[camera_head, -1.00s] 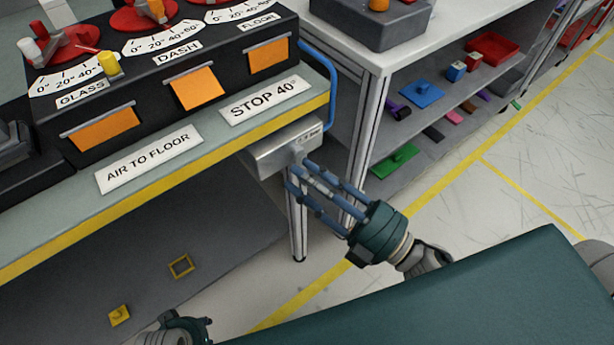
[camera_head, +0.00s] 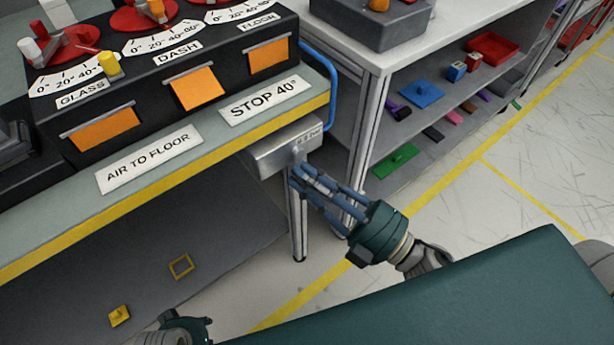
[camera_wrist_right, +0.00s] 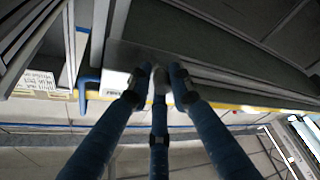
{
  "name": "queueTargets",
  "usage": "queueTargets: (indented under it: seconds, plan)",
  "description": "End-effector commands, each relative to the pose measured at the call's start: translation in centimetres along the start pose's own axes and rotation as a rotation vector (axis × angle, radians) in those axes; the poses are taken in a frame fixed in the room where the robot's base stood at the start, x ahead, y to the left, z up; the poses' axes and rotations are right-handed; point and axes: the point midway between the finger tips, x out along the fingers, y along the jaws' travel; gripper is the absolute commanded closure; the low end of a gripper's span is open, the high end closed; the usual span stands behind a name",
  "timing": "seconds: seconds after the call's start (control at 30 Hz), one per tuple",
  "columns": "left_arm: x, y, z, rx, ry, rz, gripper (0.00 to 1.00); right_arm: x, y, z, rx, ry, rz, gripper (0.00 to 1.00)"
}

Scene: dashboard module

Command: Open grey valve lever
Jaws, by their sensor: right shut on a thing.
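The grey valve box (camera_head: 284,148) is fixed under the front corner of the workbench, below the STOP 40° label. Its grey lever (camera_head: 299,156) points down towards my right gripper (camera_head: 302,176). The right gripper's blue fingers are shut on the lever, and they hide most of it. In the right wrist view the fingers (camera_wrist_right: 160,78) close around the lever's grey end (camera_wrist_right: 159,84). My left gripper (camera_head: 186,326) shows only in part at the bottom edge of the head view. Its fingers cannot be made out.
The workbench's yellow front edge (camera_head: 180,172) runs just above the valve box. A blue handle (camera_head: 327,85) curves beside the corner. A table leg (camera_head: 298,222) stands just behind the fingers. A shelf unit (camera_head: 371,140) stands to the right. The floor beyond is clear.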

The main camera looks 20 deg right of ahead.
Motion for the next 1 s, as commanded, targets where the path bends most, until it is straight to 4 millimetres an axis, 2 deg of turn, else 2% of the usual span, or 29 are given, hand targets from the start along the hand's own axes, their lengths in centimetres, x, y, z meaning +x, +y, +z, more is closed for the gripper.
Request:
queueTargets:
  seconds: [0.47,0.5,0.57,0.87,1.0]
  plan:
    - [0.0,0.0,0.0,-0.001,0.0,0.0,0.66,-0.1,-0.3,0.1,0.001,-0.003,-0.005,1.0]
    - [0.0,0.0,0.0,-0.001,0.0,0.0,0.66,-0.1,-0.3,0.1,0.001,-0.003,-0.005,0.79]
    - [0.0,0.0,0.0,-0.001,0.0,0.0,0.66,-0.1,-0.3,0.1,0.001,-0.003,-0.005,0.67]
    - [0.0,0.0,0.3,-0.002,-0.003,0.0,0.66,-0.1,-0.1,0.1,0.0,-0.001,-0.003,0.65]
    - [0.0,0.0,0.2,-0.002,-0.003,0.0,0.66,-1.1,-0.2,0.1,0.003,-0.005,-0.004,0.65]
